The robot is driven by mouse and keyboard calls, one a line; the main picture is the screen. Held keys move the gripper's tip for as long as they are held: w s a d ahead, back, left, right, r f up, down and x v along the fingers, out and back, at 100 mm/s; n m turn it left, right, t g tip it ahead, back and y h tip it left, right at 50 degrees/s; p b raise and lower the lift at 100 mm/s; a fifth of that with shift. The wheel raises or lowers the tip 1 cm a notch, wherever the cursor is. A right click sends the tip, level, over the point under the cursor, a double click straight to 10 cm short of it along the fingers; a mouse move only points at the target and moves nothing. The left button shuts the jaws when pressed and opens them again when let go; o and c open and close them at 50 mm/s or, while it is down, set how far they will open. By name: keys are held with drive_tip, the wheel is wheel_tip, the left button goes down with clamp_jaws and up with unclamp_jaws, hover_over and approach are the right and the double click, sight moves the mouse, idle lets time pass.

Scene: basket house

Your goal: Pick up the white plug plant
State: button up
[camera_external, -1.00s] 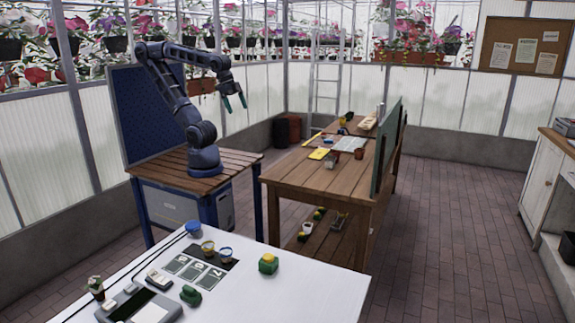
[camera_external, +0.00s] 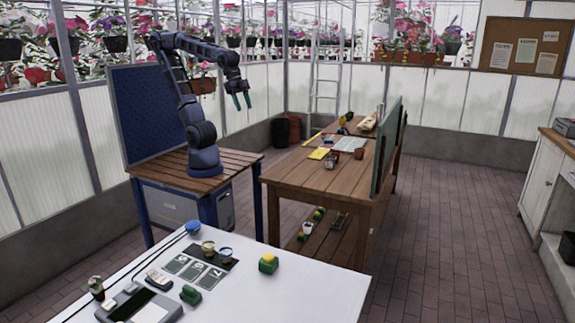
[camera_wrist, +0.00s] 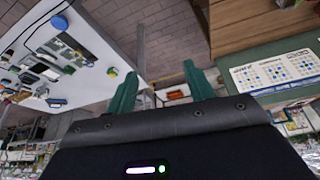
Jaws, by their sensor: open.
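My gripper (camera_external: 241,102) is raised over the right side of the slatted wooden stand in the external view, with its teal fingers pointing down. In the wrist view my gripper (camera_wrist: 160,88) shows two teal fingers spread apart with nothing between them. I cannot pick out the white plug plant for certain. A small white pot-like thing (camera_external: 307,228) is on the low shelf under the wooden table. A small dark pot with a pale top (camera_external: 96,286) stands at the left of the white table. Both are too small to identify, and my gripper is far from both.
The wooden table (camera_external: 305,180) right of my arm bears a yellow item, papers, a red-brown pot (camera_external: 359,153) and tools. A green upright panel (camera_external: 386,150) edges it. The white table (camera_external: 300,290) holds a green block with yellow top (camera_external: 268,263), cups and cards.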

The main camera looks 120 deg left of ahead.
drive_tip(key=w+d+m+h, duration=0.1)
drive_tip(key=w+d+m, duration=0.2)
drive_tip(key=w+d, duration=0.6)
drive_tip(key=w+d+f+m+g+h, duration=0.1)
drive_tip(key=w+d+f+m, duration=0.15)
drive_tip(key=d, duration=0.75)
drive_tip(key=w+d+f+m, duration=0.1)
drive_tip(key=w+d, duration=0.3)
drive_tip(key=d, duration=0.5)
drive_tip(key=m+g+h, duration=0.1)
drive_tip(key=m+g, duration=0.2)
drive_tip(key=m, duration=0.4)
hover_over(95, 285)
drive_tip(key=s+a, duration=0.1)
drive_tip(key=a, duration=0.3)
wheel_tip(95, 285, down, 26)
drive_tip(key=shift+t+h, duration=0.3)
drive_tip(key=x, duration=0.5)
drive_tip(key=shift+s+d+f, duration=0.1)
drive_tip(key=shift+d+f, duration=0.05)
drive_tip(key=shift+d, duration=0.05)
drive_tip(key=shift+s+x, duration=0.15)
drive_tip(key=shift+x, duration=1.1)
drive_tip(key=shift+s+x, duration=0.1)
drive_tip(key=shift+x, duration=1.2)
drive_tip(key=shift+a, duration=0.25)
drive_tip(key=c, duration=1)
